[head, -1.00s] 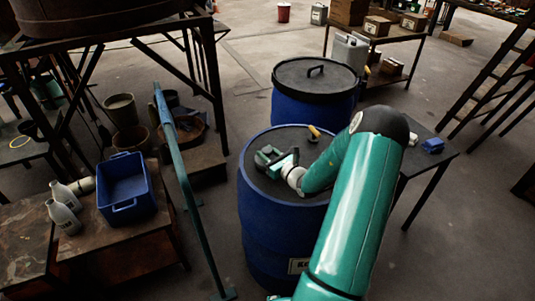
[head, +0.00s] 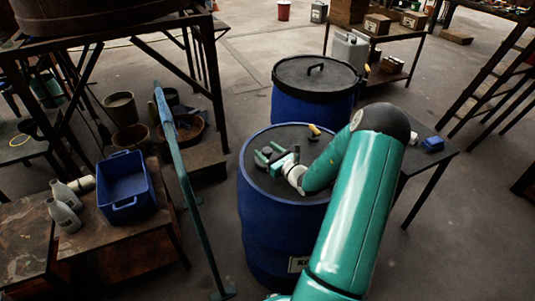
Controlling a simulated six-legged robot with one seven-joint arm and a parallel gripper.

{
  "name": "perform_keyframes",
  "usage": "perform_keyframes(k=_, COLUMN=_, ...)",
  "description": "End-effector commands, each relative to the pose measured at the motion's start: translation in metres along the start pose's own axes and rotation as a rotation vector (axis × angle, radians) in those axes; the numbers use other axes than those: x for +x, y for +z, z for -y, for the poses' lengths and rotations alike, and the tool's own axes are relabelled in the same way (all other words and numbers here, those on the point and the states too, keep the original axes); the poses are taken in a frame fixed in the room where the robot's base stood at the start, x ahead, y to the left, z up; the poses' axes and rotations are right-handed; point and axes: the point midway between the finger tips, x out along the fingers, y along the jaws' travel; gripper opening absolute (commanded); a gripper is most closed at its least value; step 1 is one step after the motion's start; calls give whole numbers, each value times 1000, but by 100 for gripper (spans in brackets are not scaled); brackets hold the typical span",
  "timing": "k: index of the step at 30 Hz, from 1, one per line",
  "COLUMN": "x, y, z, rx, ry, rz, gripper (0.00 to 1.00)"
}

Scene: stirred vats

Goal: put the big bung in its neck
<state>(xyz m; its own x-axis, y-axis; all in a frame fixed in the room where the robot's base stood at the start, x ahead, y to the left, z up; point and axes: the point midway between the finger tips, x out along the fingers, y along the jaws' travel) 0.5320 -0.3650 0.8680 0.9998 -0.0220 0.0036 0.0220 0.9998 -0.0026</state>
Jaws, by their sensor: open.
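A blue drum (head: 262,225) with a dark flat top stands in the middle of the head view. My gripper (head: 268,153) is low over the left part of this top. Its green fingers are open. A dark round piece (head: 267,153) shows between or just beyond the fingers. It may be the big bung, but it is too small and dark to be sure, and I cannot tell if the fingers touch it. A small yellow-and-dark piece (head: 314,130) is on the drum top, right of my gripper. I cannot make out a neck; my arm covers the right part of the top.
A second blue drum (head: 312,108) with a black handled lid stands just behind. A teal rail (head: 178,180) runs along the left. A small table (head: 425,160) stands at right.

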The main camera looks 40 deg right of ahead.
Motion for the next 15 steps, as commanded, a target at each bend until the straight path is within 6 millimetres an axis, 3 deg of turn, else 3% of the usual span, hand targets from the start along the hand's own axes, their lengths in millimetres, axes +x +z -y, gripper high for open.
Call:
perform_keyframes(k=9, x=-71, y=-2, z=2, rx=2, ry=-6, rz=-6, gripper=56)
perform_keyframes(k=15, x=-105, y=-2, z=1, rx=1, ry=-4, rz=-4, gripper=56)
